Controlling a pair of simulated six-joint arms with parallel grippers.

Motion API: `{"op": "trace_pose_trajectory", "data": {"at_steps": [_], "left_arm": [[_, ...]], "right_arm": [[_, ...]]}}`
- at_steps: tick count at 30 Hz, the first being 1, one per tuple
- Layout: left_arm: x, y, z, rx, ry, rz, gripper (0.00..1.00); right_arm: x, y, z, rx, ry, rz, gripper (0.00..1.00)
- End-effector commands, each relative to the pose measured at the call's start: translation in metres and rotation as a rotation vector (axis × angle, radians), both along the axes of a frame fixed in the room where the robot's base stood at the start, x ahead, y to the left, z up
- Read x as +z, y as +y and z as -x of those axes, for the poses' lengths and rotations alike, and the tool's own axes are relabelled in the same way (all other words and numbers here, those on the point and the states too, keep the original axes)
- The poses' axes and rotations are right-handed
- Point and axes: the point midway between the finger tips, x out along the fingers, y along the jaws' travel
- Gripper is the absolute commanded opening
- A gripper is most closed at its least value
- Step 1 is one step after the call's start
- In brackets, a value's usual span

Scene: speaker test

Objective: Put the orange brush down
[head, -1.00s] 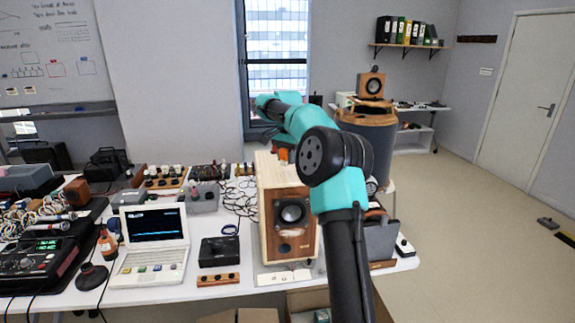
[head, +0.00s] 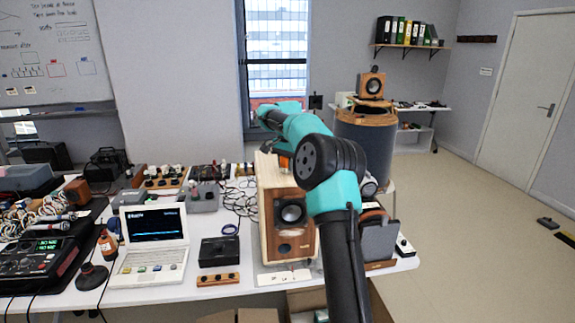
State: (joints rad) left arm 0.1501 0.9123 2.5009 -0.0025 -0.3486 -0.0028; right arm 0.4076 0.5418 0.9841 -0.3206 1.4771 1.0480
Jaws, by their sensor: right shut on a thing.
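My right gripper (head: 283,150) points down beyond the forearm, shut on the brush. Its fingers are mostly hidden, and I cannot tell whether the brush touches anything below. My left gripper is not in view.
The white table holds a laptop (head: 153,241), a black box (head: 220,251), a small wooden block (head: 218,279) and loose cables (head: 238,199). A grey case (head: 379,238) stands right of the cabinet. A large drum (head: 366,140) stands behind.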

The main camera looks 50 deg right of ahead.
Motion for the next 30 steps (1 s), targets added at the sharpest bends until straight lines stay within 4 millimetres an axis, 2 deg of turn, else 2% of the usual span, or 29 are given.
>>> {"op": "trace_pose_trajectory", "data": {"at_steps": [10, 11, 18, 30], "left_arm": [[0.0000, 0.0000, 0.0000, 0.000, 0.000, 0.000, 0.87], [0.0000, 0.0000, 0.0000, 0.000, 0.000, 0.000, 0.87], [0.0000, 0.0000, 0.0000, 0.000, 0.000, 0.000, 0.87], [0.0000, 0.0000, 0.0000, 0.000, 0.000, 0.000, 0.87]], "right_arm": [[-0.0025, 0.0001, 0.0000, 0.000, 0.000, 0.000, 0.06], [-0.0029, 0.0001, 0.0000, 0.000, 0.000, 0.000, 0.34], [-0.0025, 0.0001, -0.0001, 0.000, 0.000, 0.000, 0.57], [0.0034, 0.0001, -0.0004, 0.000, -0.001, 0.001, 0.59]]}}
